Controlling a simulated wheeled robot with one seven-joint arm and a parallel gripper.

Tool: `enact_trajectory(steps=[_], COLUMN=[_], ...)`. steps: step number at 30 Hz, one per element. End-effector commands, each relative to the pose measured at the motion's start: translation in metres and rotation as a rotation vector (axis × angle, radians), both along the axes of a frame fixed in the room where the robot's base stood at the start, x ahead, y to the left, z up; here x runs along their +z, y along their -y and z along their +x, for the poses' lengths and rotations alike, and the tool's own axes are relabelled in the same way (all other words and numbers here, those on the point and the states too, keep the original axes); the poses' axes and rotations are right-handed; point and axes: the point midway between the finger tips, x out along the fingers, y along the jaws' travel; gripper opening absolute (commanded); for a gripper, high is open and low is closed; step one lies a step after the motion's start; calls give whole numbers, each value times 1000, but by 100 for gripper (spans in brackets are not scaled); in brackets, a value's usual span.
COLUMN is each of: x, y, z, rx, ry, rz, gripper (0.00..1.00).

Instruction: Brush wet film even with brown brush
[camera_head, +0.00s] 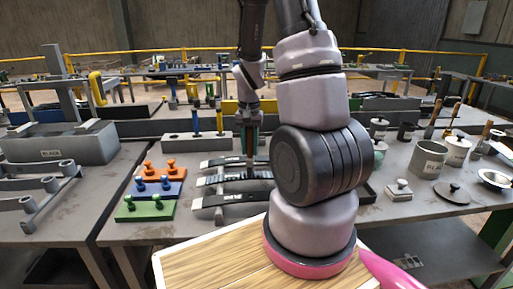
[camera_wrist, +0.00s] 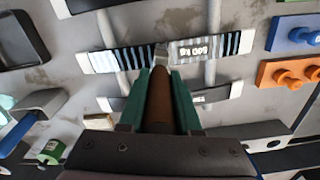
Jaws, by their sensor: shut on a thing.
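My gripper (camera_wrist: 163,100) is shut on the brown brush (camera_wrist: 159,98) in the wrist view, its green fingers on both sides of the handle. The brush's pale tip end reaches the middle striped strip (camera_wrist: 210,48); I cannot tell whether it touches. This strip has dark and grey stripes, white ends and a label patch. The wet film cannot be told apart from the stripes. In the head view my gripper (camera_head: 250,143) hangs above the rack of strips (camera_head: 235,197), partly hidden by my arm. Another strip (camera_wrist: 215,95) lies nearer the gripper in the wrist view.
Orange, blue and green peg blocks (camera_head: 146,210) stand left of the strips. A grey block with upright handled tools (camera_head: 197,140) is behind. Pots (camera_head: 428,158) and a lidded box (camera_head: 398,190) stand on the right. Grey tabletop is bare between these groups.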

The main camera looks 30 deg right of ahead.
Motion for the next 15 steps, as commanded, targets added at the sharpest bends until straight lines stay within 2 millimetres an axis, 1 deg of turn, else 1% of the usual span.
enact_trajectory(steps=[1,8,15], x=[-2,-2,-2], y=[-5,-13,-33], z=[-1,2,11], rx=[3,6,6], ry=[-5,-7,-5], rz=[3,2,3], gripper=[0,0,0])
